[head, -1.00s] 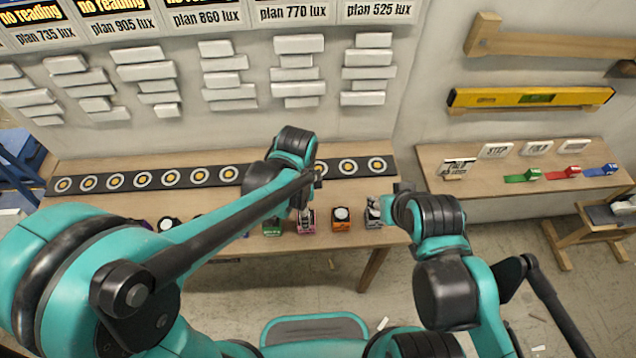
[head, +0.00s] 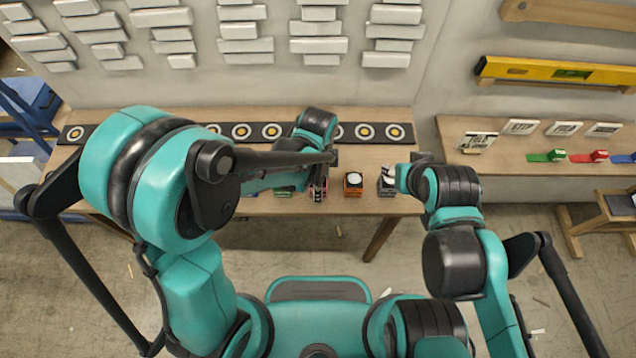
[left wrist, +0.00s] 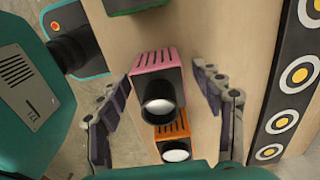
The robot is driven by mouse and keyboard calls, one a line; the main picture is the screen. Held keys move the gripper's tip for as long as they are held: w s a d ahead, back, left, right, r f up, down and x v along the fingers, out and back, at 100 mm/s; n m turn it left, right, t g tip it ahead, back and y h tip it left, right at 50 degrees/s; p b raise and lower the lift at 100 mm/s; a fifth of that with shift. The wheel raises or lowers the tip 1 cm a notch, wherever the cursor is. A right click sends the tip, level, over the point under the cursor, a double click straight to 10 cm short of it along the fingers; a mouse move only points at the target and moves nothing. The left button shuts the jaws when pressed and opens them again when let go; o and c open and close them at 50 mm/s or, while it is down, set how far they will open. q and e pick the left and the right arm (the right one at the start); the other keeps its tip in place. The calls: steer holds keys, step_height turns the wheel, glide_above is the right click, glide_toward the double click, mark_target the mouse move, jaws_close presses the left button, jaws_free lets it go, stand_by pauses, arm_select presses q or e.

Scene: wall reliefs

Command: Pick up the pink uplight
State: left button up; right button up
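The pink uplight (left wrist: 157,80) is a small box with a pink slotted top and a dark round lens. In the left wrist view it sits on the wooden table between the spread fingers of my left gripper (left wrist: 165,105), with a gap on both sides. In the head view the pink uplight (head: 318,190) is partly hidden by my left gripper (head: 318,180), which is over it. My right gripper (head: 408,178) is at the grey-white uplight (head: 387,182) at the right end of the row; its fingers are too small to make out.
An orange uplight (head: 353,183) stands just right of the pink one, and a green one (head: 283,192) just left. A dark strip of round targets (head: 367,132) runs along the table's back. A side shelf (head: 500,180) holds cards and coloured blocks.

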arm_select(q)
steer(key=c, duration=1.2)
steer(key=shift+o, duration=0.2)
